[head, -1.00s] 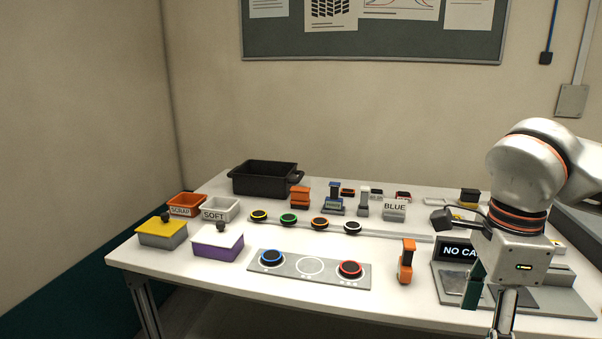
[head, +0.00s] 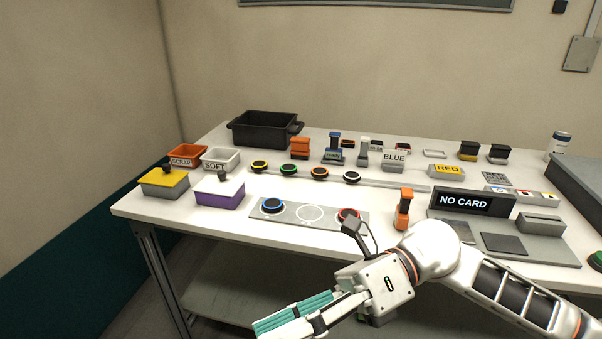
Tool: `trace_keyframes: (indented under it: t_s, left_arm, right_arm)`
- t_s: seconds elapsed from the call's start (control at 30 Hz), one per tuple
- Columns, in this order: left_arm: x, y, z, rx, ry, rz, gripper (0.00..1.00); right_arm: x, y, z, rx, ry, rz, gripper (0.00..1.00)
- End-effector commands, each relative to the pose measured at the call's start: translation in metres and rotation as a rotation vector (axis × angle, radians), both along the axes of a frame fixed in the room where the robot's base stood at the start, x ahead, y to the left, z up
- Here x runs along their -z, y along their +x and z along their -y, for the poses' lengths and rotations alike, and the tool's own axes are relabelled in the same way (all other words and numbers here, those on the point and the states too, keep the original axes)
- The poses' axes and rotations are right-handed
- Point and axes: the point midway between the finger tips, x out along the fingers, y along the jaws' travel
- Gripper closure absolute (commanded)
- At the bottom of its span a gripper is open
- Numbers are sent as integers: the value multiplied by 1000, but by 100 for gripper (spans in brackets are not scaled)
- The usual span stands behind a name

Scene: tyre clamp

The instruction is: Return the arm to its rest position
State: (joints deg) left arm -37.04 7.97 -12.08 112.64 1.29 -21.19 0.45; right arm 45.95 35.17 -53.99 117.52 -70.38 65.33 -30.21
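My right arm comes in from the lower right. Its white gripper (head: 292,318) with teal finger pads is low at the front, pointing left and down, in front of the table's front edge and apart from the table top. I see nothing held in it, but the angle does not show whether the fingers are apart. The fingertips are near the bottom edge of the picture. My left gripper is not in view.
The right arm passes before the table's front right.

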Motion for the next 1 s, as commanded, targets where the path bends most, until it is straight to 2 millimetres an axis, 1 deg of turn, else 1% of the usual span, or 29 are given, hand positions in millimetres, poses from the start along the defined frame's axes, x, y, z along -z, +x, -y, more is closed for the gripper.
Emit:
trace_keyframes:
  t_s: [0.03, 0.1, 0.17, 0.23, 0.27, 0.3, 0.37, 0.4, 0.47, 0.5, 0.57, 0.63, 0.67, 0.7, 0.73, 0.77, 0.8, 0.87, 0.9, 0.97, 1.0]
  left_arm:
    - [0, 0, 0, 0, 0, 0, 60]
    - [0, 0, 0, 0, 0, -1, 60]
    - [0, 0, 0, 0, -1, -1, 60]
    - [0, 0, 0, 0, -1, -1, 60]
    - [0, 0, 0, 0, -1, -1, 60]
    - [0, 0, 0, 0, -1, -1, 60]
    - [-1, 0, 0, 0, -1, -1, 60]
    - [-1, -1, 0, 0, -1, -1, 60]
    - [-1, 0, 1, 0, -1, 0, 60]
    - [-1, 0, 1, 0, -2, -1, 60]
    - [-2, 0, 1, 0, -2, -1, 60]
    - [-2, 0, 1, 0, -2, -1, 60]
    - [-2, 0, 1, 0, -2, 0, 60]
    - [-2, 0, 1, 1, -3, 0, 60]
    - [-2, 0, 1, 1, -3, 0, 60]
    - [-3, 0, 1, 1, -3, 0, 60]
    - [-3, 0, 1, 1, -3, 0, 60]
    - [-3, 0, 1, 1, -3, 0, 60]
    - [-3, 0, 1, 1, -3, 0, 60]
    - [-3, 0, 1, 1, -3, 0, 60]
    - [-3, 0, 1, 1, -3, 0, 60]
  right_arm:
    - [-7, 4, -8, 44, 70, -93, 38]
    - [-18, 16, -14, 114, 159, -220, 38]
    - [-25, 29, -15, 178, 231, -332, 38]
    - [-29, 48, -13, 259, 310, -467, 38]
    - [-29, 57, -11, 295, 340, -528, 38]
    - [-26, 70, -7, 345, 381, -609, 38]
    - [-19, 90, 1, 422, 437, -733, 38]
    - [-11, 103, 9, 476, 472, -817, 38]
    - [5, 122, 21, 558, 521, -945, 38]
    - [20, 134, 31, 615, 551, -1031, 38]
    - [45, 149, 47, 703, 591, -1162, 38]
    - [81, 163, 68, 809, 633, -1317, 38]
    - [99, 166, 78, 856, 648, -1384, 38]
    - [124, 169, 91, 918, 667, -1472, 38]
    - [143, 170, 101, 964, 679, -1535, 38]
    - [161, 169, 109, 1008, 690, -1596, 38]
    - [187, 166, 122, 1066, 702, -1676, 38]
    - [224, 158, 139, 1151, 716, -1787, 38]
    - [248, 150, 150, 1207, 723, -1860, 38]
    - [283, 135, 166, 1287, 731, -1964, 38]
    - [306, 122, 175, 1339, 734, -2030, 38]
